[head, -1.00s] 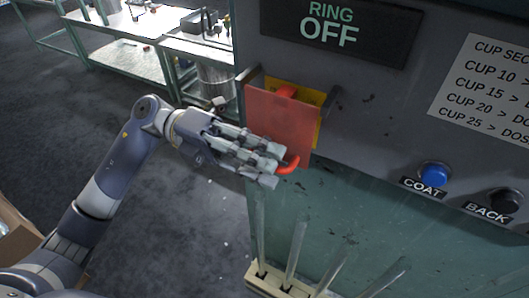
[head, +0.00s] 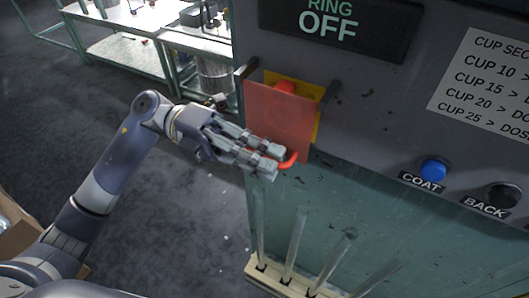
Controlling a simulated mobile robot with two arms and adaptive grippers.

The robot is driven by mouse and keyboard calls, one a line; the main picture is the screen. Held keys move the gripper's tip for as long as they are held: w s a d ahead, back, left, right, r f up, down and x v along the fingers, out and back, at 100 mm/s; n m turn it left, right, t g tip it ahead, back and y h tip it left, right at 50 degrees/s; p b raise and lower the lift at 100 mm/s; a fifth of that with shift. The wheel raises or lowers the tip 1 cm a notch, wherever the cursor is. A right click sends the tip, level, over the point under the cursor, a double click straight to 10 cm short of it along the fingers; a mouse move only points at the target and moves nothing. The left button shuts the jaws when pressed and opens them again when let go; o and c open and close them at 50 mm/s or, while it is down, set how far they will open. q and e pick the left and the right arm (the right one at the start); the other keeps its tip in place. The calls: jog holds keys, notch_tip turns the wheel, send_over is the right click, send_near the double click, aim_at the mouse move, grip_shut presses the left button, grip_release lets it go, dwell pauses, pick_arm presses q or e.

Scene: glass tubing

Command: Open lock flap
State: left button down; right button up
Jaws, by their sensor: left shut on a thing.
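The lock flap (head: 275,121) is a translucent red panel on the front of the grey machine, at its left end. It hangs down over a yellow plate (head: 317,125) and a red part (head: 286,87) that shows at its top. A red curved handle (head: 290,160) is at the flap's lower edge. My left gripper (head: 272,162) is at that handle, its fingers shut on it and hiding part of it. My right gripper is not in view.
Dark brackets flank the flap. A blue COAT button (head: 433,169) and a black BACK button (head: 503,195) are to the right. Glass tubes stand in a pale rack (head: 256,273) below. A metal bench (head: 130,62) is at the back left.

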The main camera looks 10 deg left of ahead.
pick_arm(q)
jog(key=shift+s+a+r, duration=0.1)
jog(key=shift+s+r, duration=0.05)
jog(key=shift+r, duration=0.1)
jog(key=s+a+r+n+p, duration=0.1)
jog(key=s+r+n+p, duration=0.3)
jog(key=n, duration=0.1)
jog(key=shift+s+a, duration=0.3)
jog(key=shift+s, duration=0.05)
jog(key=shift+r, duration=0.1)
dwell(0.5)
